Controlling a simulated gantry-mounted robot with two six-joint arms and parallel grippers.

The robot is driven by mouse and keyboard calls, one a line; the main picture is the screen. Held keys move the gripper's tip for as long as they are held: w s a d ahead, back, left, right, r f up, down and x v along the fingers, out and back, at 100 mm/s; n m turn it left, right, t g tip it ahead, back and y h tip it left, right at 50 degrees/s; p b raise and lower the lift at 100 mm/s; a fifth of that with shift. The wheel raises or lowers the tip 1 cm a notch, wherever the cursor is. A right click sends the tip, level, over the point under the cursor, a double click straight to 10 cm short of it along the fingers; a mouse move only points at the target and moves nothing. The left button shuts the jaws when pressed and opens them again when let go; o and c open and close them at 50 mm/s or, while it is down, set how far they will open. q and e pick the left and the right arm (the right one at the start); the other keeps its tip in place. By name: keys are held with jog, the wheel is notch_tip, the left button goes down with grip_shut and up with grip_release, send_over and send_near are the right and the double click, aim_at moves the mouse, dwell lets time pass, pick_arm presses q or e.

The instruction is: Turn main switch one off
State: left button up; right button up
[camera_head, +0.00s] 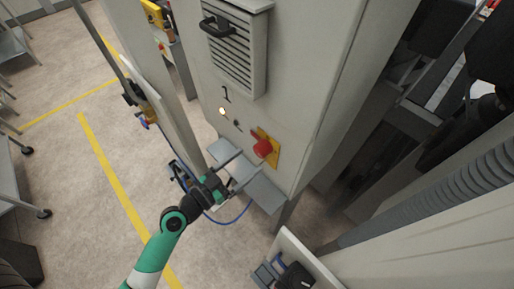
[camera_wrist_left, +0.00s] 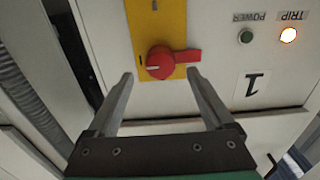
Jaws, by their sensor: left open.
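Main switch one is a red rotary knob (camera_head: 263,148) on a yellow plate (camera_head: 274,158), on the cabinet front below the number 1. In the left wrist view the red knob (camera_wrist_left: 160,62) has its handle lying sideways, pointing right toward the lamps. My left gripper (camera_head: 250,162) is open in front of the switch. In its wrist view, its fingertips are on either side of the knob's lower part, with nothing held between them. I cannot tell whether they touch the knob. My right gripper is not in view.
The TRIP lamp (camera_wrist_left: 288,35) glows and the green POWER lamp (camera_wrist_left: 246,37) looks dark. A grey ledge (camera_head: 262,190) juts out under the switch. A vent box (camera_head: 236,50) with a black handle is above. Open floor (camera_head: 60,180) with yellow lines lies left.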

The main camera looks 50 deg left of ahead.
aim_at(257, 153)
pick_arm(q)
jog(key=w+p, duration=0.1)
jog(key=w, duration=0.4)
jog(key=shift+a, duration=0.1)
grip_shut()
